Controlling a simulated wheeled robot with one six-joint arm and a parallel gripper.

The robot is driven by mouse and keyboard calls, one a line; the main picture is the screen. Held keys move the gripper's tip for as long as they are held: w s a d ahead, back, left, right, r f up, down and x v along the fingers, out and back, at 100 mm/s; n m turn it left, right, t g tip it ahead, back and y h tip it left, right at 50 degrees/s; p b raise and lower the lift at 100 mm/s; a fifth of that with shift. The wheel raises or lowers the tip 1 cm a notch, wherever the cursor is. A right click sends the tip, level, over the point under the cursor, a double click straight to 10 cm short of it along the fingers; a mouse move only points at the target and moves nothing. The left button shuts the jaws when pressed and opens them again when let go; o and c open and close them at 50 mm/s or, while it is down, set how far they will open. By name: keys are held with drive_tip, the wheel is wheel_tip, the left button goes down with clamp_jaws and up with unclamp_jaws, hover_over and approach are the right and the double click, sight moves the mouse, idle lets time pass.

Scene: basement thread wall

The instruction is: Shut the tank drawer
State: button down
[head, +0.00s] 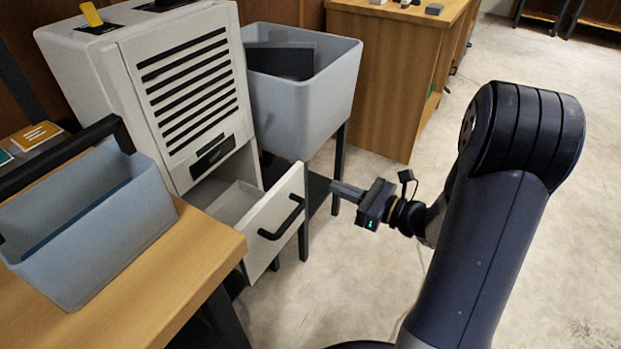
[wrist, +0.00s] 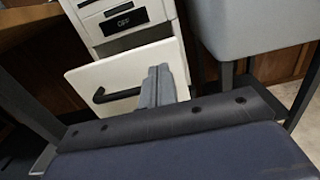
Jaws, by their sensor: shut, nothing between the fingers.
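The tank drawer (head: 274,221) sits at the bottom of a white slatted cabinet (head: 190,85) and is pulled out, its empty inside showing. Its white front carries a black bar handle (head: 283,218). In the wrist view the drawer front (wrist: 128,72) is ahead, with the handle (wrist: 115,95) left of the fingers. My gripper (head: 334,188) is shut and empty, to the right of the drawer front in the head view. In the wrist view its fingers (wrist: 158,75) overlap the right part of the front; whether they touch it I cannot tell.
A grey bin (head: 305,100) on dark legs stands right of the cabinet, close behind my gripper. A wooden table (head: 150,270) with a grey-blue caddy (head: 95,235) is at the front left. A wooden desk (head: 385,80) is behind. Open floor lies to the right.

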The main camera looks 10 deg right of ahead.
sight(298, 170)
drive_tip(key=b+x, duration=0.2)
drive_tip(key=x, duration=0.6)
drive_tip(key=shift+w+a, duration=0.15)
drive_tip(key=shift+w, duration=0.2)
drive_tip(key=shift+w+a, duration=0.1)
drive_tip(key=shift+a, duration=0.05)
drive_tip(key=x, duration=1.2)
drive_tip(key=shift+w+a, duration=0.15)
